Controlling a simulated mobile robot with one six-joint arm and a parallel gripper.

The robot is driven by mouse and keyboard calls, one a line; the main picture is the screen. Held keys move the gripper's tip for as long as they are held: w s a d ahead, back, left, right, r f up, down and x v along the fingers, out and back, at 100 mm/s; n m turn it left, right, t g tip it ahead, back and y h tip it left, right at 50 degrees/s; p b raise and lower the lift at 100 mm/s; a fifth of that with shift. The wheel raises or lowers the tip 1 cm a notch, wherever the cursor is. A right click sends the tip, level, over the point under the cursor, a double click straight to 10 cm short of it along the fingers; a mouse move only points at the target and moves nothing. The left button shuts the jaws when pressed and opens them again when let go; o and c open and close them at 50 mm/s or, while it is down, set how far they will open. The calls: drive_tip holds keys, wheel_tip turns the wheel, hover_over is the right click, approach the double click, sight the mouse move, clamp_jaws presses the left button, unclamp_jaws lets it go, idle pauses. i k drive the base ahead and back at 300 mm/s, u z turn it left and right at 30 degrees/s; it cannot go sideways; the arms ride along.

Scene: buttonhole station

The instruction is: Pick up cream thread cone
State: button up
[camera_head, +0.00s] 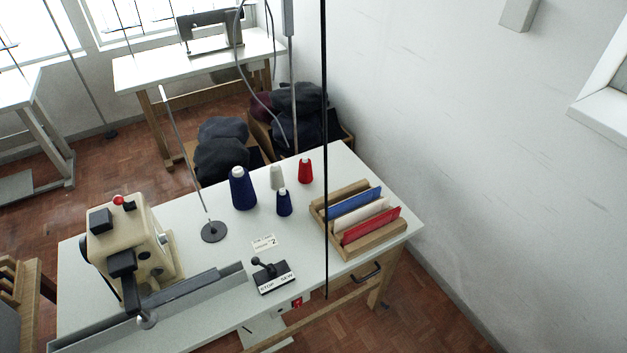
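The cream thread cone (277,178) stands upright on the white table (220,258), toward its far edge. A large navy cone (242,190) stands to its left. A small navy cone (284,203) stands just in front of it and overlaps its lower part in the picture. A red cone (305,171) stands to its right. My gripper is not in view.
A wooden rack (352,243) with blue, white and red pieces stands at the table's right. A black lever box (273,277) and a beige machine (130,245) are nearer. A rod on a round base (214,231) rises left of the cones. A thin black vertical line crosses the view.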

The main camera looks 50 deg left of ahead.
sight(276, 176)
drive_tip(key=z, duration=0.45)
drive_tip(key=i, duration=0.8)
drive_tip(key=z, duration=1.4)
drive_tip(key=k, duration=0.1)
drive_tip(key=u, duration=3.05)
